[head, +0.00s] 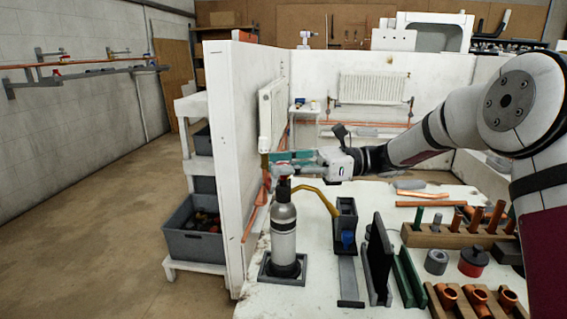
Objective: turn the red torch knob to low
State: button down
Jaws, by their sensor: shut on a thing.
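The torch (284,232) stands upright on the white bench, a silver-grey cylinder with a black base and a dark neck. A brass burner tube (318,197) arches from its top to the right. The red torch knob (281,170) shows as a small red patch at the top of the torch, mostly hidden by my gripper. My gripper (284,165) reaches in from the right, level, with its fingers at the top of the torch. It is shut on the knob. The knob's setting is too small to read.
The torch sits in a dark square holder (265,272). A dark box (346,215) and upright dark plates (378,255) stand right of it. A wooden rack (455,238) holds copper pieces. A white partition (236,150) rises close on the left. Grey bins (195,245) stand beyond it.

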dwell(0.3)
jog(key=c, duration=1.3)
grip_release()
jog(key=v, duration=1.2)
